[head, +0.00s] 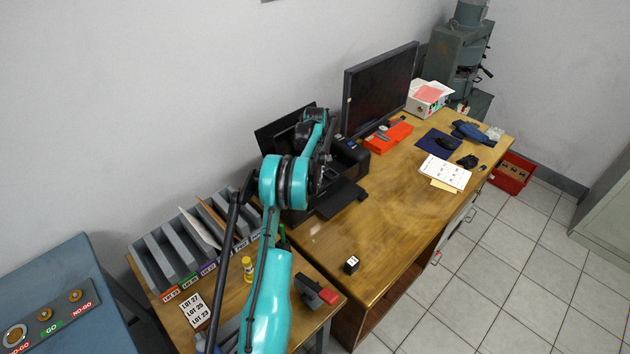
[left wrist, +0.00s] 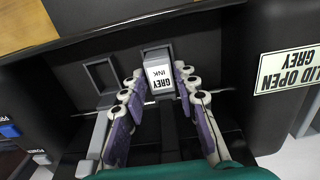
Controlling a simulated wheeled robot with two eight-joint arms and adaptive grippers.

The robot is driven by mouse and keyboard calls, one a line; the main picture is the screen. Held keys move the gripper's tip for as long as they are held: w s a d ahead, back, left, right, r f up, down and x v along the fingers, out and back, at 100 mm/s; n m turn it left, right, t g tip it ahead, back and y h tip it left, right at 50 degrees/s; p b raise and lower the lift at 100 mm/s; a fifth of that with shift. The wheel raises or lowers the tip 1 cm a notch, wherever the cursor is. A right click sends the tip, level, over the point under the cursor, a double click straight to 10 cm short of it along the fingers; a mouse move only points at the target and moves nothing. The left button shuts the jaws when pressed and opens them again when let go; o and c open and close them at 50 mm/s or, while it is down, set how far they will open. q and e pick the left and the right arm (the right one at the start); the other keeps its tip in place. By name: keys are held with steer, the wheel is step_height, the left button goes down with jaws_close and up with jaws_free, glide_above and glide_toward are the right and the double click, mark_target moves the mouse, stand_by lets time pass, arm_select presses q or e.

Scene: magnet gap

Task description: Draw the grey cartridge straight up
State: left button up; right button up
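The grey cartridge (left wrist: 158,56) sits in a slot of the black printer, with a white "GREY INK" label facing me upside down in the left wrist view. My left gripper (left wrist: 160,72) is open, with one purple-padded finger on each side of the cartridge's near end. A narrow gap seems to show on both sides; contact is not clear. In the head view the printer (head: 298,216) stands on the desk with its lid raised, and my teal arm covers much of it. The cartridge and the fingertips cannot be made out there. My right gripper is not in view.
An empty-looking slot frame (left wrist: 101,76) is left of the cartridge. A "LID OPEN GREY" label (left wrist: 287,70) is at right. A monitor (head: 380,88) stands close beside the printer.

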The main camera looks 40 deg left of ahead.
arm_select(q)
steer(key=c, duration=0.4)
step_height(320, 180, up, 7)
steer(key=p, duration=0.4)
steer(key=shift+r, duration=0.15)
steer(key=shift+f, duration=0.2)
